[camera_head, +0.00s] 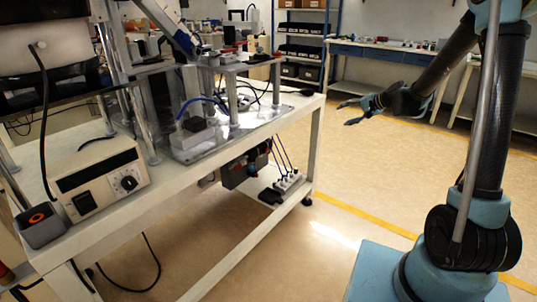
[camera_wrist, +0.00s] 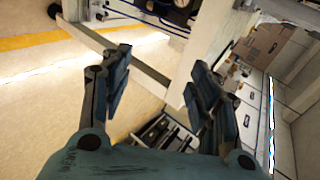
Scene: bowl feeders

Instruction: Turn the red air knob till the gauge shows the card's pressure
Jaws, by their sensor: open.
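My gripper (camera_head: 350,113) is open and empty, held over the aisle to the right of the white bench. In the wrist view my gripper (camera_wrist: 160,76) has its two fingers wide apart with nothing between them. I cannot clearly pick out the red air knob, the gauge or the card. A dark unit with a small reddish part (camera_head: 236,172) hangs under the bench top, too small to make out. At the top edge of the wrist view a round dark dial-like part (camera_wrist: 182,4) is cut off, and its reading cannot be told.
The white bench (camera_head: 245,228) carries a controller box (camera_head: 102,180) with a dial and a grey box with an orange-red ring (camera_head: 38,218). A power strip (camera_head: 286,184) sits on its lower shelf. The floor (camera_head: 335,180) between bench and arm is clear. Shelves and benches stand behind.

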